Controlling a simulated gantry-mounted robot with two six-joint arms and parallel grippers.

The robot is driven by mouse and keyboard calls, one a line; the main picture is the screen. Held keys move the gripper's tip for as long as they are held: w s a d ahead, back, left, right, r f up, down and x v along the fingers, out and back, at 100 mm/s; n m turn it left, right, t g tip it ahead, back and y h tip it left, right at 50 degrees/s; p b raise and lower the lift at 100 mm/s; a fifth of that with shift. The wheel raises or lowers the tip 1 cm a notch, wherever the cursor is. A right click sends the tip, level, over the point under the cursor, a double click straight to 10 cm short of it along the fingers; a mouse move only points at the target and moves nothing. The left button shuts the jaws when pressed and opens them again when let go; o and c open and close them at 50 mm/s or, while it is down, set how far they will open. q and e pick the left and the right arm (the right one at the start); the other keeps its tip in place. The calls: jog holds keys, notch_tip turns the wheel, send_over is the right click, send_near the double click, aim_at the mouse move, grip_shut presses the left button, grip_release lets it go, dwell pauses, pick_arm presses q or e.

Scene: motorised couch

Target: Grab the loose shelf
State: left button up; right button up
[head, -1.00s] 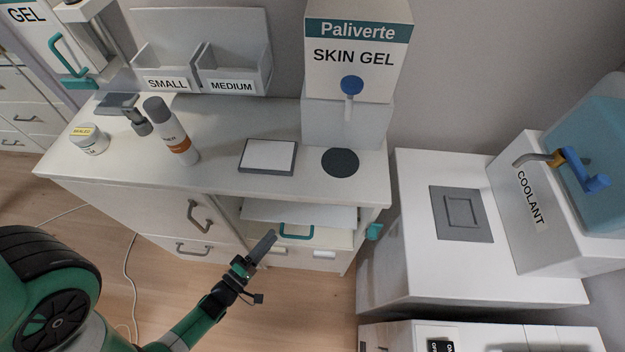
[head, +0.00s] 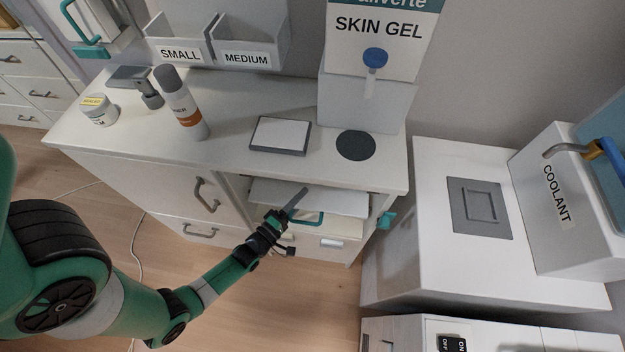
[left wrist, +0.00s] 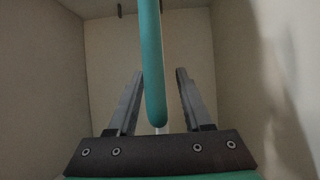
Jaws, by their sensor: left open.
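The loose shelf (head: 335,203) is a pale flat panel in the open bay of the white cabinet, with a teal handle (head: 310,219) at its front edge. My left gripper (head: 297,199) is in front of the bay, beside the left end of that handle. In the left wrist view, the teal handle (left wrist: 152,60) runs between the two grey fingers of my open left gripper (left wrist: 160,75), with a gap on each side. The inside of the bay is largely hidden in the head view. My right gripper is not in view.
A teal handle (head: 387,220) sticks out at the cabinet's right. A white unit (head: 420,260) stands to the right.

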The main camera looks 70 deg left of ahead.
pick_arm(q)
jog(key=shift+s, duration=0.1)
jog(key=shift+c, duration=0.7)
grip_shut()
dwell(0.6)
